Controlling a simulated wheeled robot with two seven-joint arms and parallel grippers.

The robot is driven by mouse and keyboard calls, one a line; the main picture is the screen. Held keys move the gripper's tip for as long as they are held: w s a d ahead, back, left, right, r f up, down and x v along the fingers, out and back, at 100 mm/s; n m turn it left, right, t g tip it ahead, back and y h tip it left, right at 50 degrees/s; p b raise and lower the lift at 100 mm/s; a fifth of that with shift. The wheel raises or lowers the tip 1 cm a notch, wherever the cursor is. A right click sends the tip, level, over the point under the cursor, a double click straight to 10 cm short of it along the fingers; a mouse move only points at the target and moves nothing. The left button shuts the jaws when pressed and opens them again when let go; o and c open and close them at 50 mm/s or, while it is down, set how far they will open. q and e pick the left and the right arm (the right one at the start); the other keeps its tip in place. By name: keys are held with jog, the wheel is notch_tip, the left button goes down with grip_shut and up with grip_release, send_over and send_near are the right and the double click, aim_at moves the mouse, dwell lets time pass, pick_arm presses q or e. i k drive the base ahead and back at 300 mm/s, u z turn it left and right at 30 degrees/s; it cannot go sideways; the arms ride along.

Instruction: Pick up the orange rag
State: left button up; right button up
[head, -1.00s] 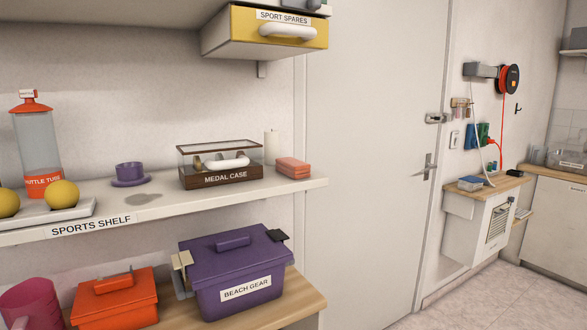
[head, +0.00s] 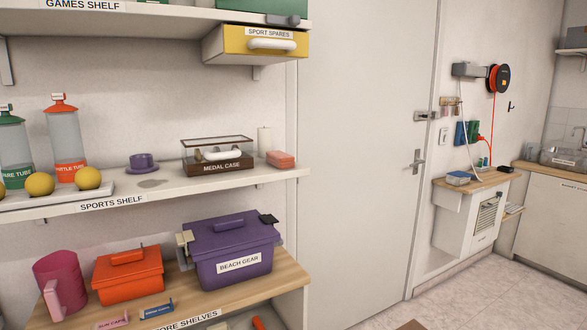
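A small salmon-orange block-like item (head: 280,159) lies at the right end of the sports shelf (head: 232,180). It may be the folded orange rag, but I cannot tell if it is cloth. It sits right of the medal case (head: 220,168) and in front of a white cylinder (head: 264,141). A second small orange thing (head: 258,322) shows only in part at the bottom edge, below the lower wooden shelf. Neither of my grippers is in view.
The purple beach gear box (head: 232,250) and an orange lidded box (head: 128,275) stand on the lower wooden shelf. A purple cup (head: 142,161) and yellow balls (head: 88,178) are on the sports shelf. A yellow drawer (head: 262,44) hangs above. A closed door (head: 360,150) is right.

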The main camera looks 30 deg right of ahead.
aim_at(281, 160)
jog(key=u, duration=0.05)
jog(key=k, duration=0.75)
jog(key=z, duration=1)
jog(key=i, duration=1.65)
jog(key=u, duration=0.65)
